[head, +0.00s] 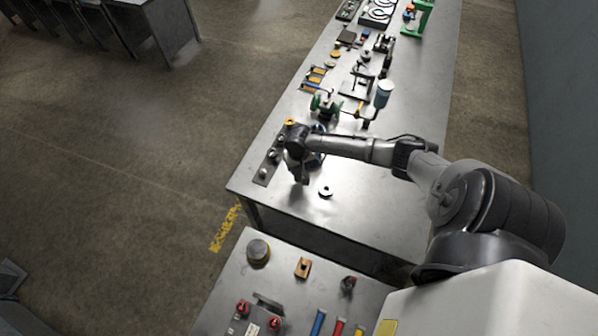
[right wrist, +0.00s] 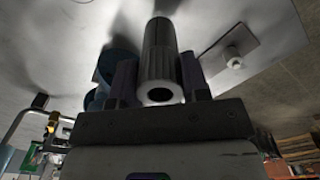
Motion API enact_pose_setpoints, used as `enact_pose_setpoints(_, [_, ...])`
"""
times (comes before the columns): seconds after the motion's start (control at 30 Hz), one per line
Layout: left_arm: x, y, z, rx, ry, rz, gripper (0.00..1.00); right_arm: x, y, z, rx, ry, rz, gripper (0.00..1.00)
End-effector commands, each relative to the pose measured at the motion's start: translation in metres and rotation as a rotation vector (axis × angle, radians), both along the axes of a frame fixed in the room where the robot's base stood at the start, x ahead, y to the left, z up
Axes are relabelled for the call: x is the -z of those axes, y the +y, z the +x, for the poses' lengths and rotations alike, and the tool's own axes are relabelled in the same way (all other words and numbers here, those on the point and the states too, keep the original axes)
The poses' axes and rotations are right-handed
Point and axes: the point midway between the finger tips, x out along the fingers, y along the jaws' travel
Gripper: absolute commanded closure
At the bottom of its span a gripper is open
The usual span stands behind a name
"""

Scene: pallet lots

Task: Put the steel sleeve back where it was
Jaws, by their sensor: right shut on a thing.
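The steel sleeve (right wrist: 159,45) is a grey ribbed cylinder with a round bore facing the camera in the right wrist view. My right gripper (right wrist: 160,75) is shut on it, one finger on each side. In the head view my right gripper (head: 299,172) is over the near left part of the long steel table, and the sleeve cannot be made out there. A flat plate with several pegs (head: 264,172) lies left of the gripper; a plate with a pale peg (right wrist: 233,60) shows right of the sleeve in the wrist view. My left gripper is not in view.
A small metal ring (head: 325,191) lies on the long table (head: 370,205), right of the gripper. A blue round object (head: 318,158) is partly hidden behind the gripper. Green clamps (head: 325,103) and a blue-grey cup (head: 384,93) stand farther back. The near table (head: 225,313) holds tools.

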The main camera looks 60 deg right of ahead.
Motion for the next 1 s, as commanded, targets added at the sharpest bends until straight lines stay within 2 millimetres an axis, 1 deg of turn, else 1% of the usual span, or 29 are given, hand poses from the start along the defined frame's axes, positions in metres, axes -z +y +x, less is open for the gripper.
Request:
enact_pose_setpoints(0.2, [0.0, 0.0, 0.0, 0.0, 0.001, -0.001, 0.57, 0.026, 0.0, 0.0, 0.001, 0.002, 0.001, 0.91])
enact_pose_setpoints(0.3, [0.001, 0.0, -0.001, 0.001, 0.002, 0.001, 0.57, 0.034, 0.0, 0.0, 0.002, 0.001, 0.001, 0.91])
enact_pose_setpoints(0.4, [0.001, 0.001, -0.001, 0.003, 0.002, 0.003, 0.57, 0.038, -0.001, 0.0, 0.001, -0.001, -0.001, 0.91])
enact_pose_setpoints(0.67, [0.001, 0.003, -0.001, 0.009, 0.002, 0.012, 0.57, 0.039, 0.0, 0.0, 0.0, -0.001, -0.001, 0.91])
enact_pose_setpoints(0.8, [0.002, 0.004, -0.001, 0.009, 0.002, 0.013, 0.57, 0.042, 0.0, 0.0, 0.0, -0.001, -0.001, 0.91])
enact_pose_setpoints(0.83, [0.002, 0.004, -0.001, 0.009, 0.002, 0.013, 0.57, 0.042, 0.0, 0.0, 0.0, -0.001, -0.001, 0.55])
enact_pose_setpoints(1.0, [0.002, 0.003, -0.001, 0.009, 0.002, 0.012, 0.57, 0.042, 0.0, 0.0, 0.0, -0.001, -0.001, 0.39])
